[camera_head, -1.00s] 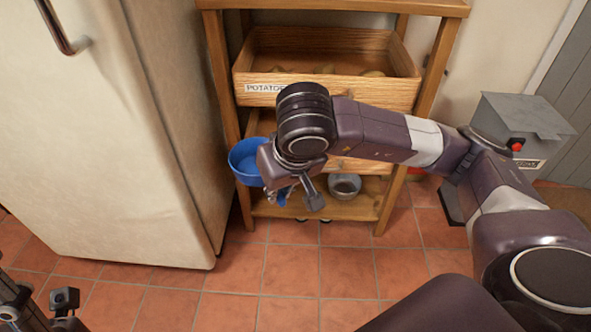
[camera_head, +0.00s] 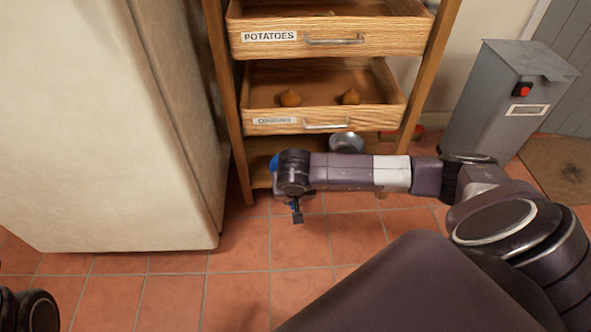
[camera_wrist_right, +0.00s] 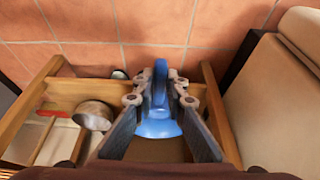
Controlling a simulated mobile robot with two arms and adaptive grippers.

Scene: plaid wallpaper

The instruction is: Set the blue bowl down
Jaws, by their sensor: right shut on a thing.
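The blue bowl (camera_wrist_right: 158,128) is between the fingers of my right gripper (camera_wrist_right: 160,80) in the right wrist view, its wall pinched by the fingertips. In the head view only a blue sliver of the bowl (camera_head: 274,164) shows at the left of my right wrist; the rest is hidden. The bowl is at the left part of the cart's bottom shelf (camera_head: 258,150), below the onions drawer. I cannot tell whether it touches the shelf. My left gripper is out of view.
A metal bowl (camera_head: 346,142) stands on the bottom shelf, also in the right wrist view (camera_wrist_right: 93,115). The onions drawer (camera_head: 274,121) and potatoes drawer (camera_head: 270,38) are open above. The fridge (camera_head: 105,130) is close on the left. A grey bin (camera_head: 495,105) stands right.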

